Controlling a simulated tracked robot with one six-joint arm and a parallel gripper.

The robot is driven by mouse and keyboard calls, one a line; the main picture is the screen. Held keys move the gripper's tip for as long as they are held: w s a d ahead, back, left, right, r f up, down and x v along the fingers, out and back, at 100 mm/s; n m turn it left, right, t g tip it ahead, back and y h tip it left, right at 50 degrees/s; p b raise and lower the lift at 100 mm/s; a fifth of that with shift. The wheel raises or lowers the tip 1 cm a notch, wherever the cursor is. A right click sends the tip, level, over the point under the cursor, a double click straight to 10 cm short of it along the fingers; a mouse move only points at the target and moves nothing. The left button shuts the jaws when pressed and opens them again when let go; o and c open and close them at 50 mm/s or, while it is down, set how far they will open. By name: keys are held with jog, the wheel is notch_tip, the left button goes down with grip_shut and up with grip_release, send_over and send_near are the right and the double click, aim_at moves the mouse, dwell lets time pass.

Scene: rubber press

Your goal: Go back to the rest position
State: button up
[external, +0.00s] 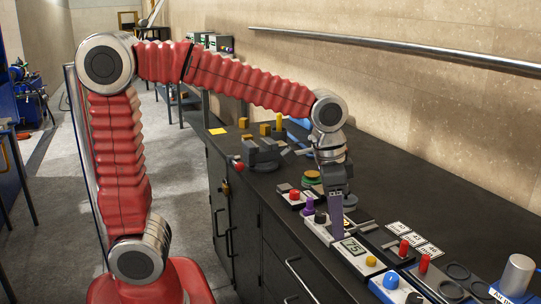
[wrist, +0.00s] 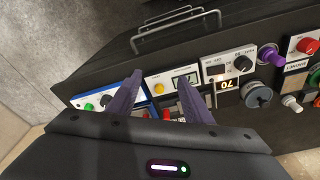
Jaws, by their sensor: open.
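My arm with red bellows reaches from the left over the black bench in the external view. My gripper (external: 337,222) points down above a white panel box with a "75" display (external: 352,247) and a yellow button. In the wrist view my gripper (wrist: 160,88) shows two purple fingers spread apart with nothing between them. The yellow button (wrist: 159,88) of that panel shows between the fingers. I cannot tell whether the fingertips touch the panel.
A blue panel (external: 393,287), red-handled switches (external: 404,248) and a silver cylinder (external: 517,275) stand at right. A wall rail (external: 400,48) runs behind.

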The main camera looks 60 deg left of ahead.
jog(key=s+a+r+n+t, duration=0.1)
jog(key=s+a+n+t, duration=0.3)
jog(key=s+a, duration=0.9)
jog(key=shift+s+r+n+y, duration=0.3)
jog(key=shift+s+r+n, duration=0.1)
jog(key=shift+n, duration=0.3)
dwell(1.1)
